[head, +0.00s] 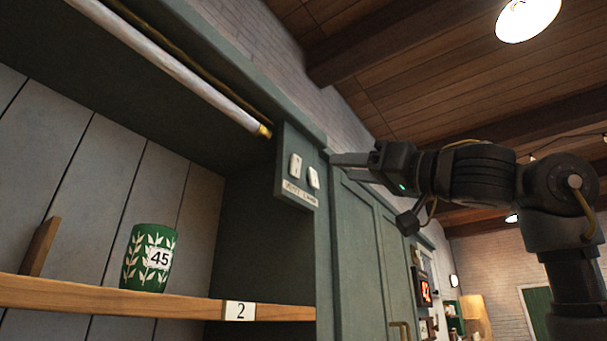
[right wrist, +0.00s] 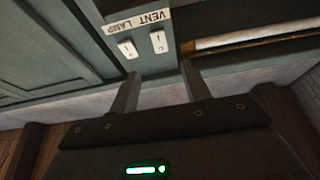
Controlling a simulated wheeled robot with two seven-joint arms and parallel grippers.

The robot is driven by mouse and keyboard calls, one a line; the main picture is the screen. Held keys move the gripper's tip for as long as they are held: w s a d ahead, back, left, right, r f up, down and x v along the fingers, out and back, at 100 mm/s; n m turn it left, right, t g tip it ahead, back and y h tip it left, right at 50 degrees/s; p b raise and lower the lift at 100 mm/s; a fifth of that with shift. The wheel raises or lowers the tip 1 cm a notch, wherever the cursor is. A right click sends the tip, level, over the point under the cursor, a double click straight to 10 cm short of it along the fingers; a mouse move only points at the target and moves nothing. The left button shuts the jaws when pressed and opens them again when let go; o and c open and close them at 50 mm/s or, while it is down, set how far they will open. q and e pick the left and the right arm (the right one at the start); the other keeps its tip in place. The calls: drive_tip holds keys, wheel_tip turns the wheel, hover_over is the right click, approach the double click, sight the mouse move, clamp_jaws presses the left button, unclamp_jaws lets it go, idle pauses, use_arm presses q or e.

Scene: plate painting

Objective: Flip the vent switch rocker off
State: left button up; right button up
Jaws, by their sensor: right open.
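The switch plate (head: 284,188) is on the side of a green cabinet, with two white rockers above a label. The label reads "VENT LAMP" upside down in the right wrist view (right wrist: 137,21). The vent rocker (head: 295,167) is the left one in the head view; in the right wrist view it is the right one (right wrist: 158,42). The lamp rocker (head: 313,178) is beside it. Which way each is tipped is hard to tell. My right gripper (head: 337,167) is open and empty, to the right of the plate, its fingers (right wrist: 160,82) pointing towards it. My left gripper is out of view.
A white tube lamp (head: 180,70) with a brass end runs under the cabinet top, close to the plate. A wooden shelf (head: 120,299) below holds a green cup (head: 149,257) marked 45. Green cabinet doors (head: 362,240) lie below my right arm.

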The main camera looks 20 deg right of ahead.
sight(297, 164)
drive_tip(key=p+x, duration=0.7)
drive_tip(key=x, duration=0.2)
drive_tip(key=shift+w+a+r, duration=0.15)
drive_tip(key=shift+w+r, duration=0.05)
drive_tip(key=shift+r, duration=0.15)
drive_tip(key=shift+w+a+p, duration=0.3)
drive_tip(key=shift+w+a, duration=0.05)
drive_tip(key=shift+w, duration=0.15)
